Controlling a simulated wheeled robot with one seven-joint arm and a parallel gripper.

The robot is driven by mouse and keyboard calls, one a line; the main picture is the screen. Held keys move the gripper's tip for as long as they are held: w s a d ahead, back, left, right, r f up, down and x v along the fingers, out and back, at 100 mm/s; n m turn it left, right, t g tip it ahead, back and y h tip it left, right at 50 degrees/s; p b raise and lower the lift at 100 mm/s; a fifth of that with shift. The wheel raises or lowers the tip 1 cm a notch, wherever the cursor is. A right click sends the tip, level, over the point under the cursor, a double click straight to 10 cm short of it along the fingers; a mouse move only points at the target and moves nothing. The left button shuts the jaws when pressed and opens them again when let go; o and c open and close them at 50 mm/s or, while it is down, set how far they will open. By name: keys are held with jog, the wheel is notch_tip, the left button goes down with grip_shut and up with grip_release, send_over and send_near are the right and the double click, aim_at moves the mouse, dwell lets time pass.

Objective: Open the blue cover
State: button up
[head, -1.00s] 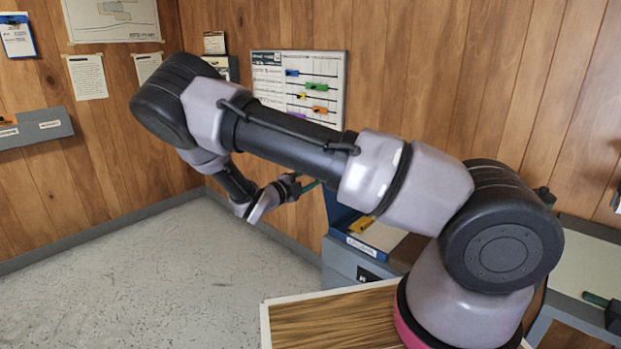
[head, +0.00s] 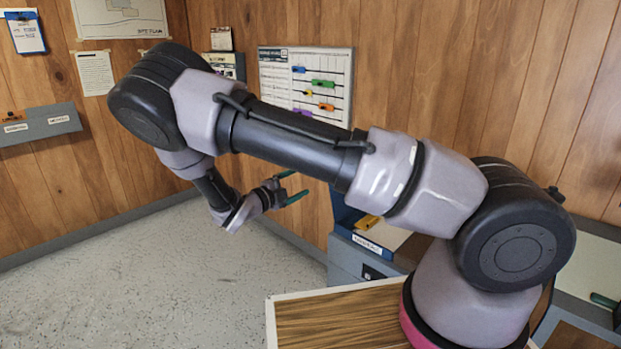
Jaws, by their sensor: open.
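The blue cover (head: 345,213) shows as a dark blue panel beside the grey cabinet, just past my forearm. My arm hides much of it, and I cannot tell how far it is open. A blue-edged tray or box (head: 370,246) with a white label lies in front of it on the cabinet. My gripper (head: 299,186) is open and empty, with its two green-tipped fingers apart and pointing right toward the blue panel. A gap shows between the fingertips and the panel.
The grey cabinet (head: 345,263) stands against the wood wall, with a yellow item (head: 368,222) on it. A white-edged wooden top (head: 335,318) is in front. A chart board (head: 305,80) hangs behind. The floor at left is clear.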

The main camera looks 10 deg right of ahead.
jog(key=shift+v, duration=1.55)
jog(key=s+d+r+m+g+y, duration=0.45)
jog(key=d+r+m+g, duration=0.2)
jog(key=m, duration=0.65)
jog(key=s+d+r+m+g+y, duration=0.45)
jog(key=d+r+m, duration=0.25)
jog(key=m, duration=0.5)
jog(key=s+d+r+m+t+y, duration=0.1)
jog(key=s+r+m+t+y, duration=0.2)
jog(key=s+r+m, duration=0.4)
jog(key=s+d+r+m+t+y, duration=0.1)
jog(key=s+r+m+t+y, duration=0.3)
jog(key=m, duration=1.4)
jog(key=s+r, duration=0.4)
jog(key=r, duration=0.4)
jog(key=shift+s+t+y, duration=0.25)
jog(key=shift+t+y, duration=0.05)
jog(key=shift+d+r, duration=0.1)
jog(key=shift+d, duration=0.05)
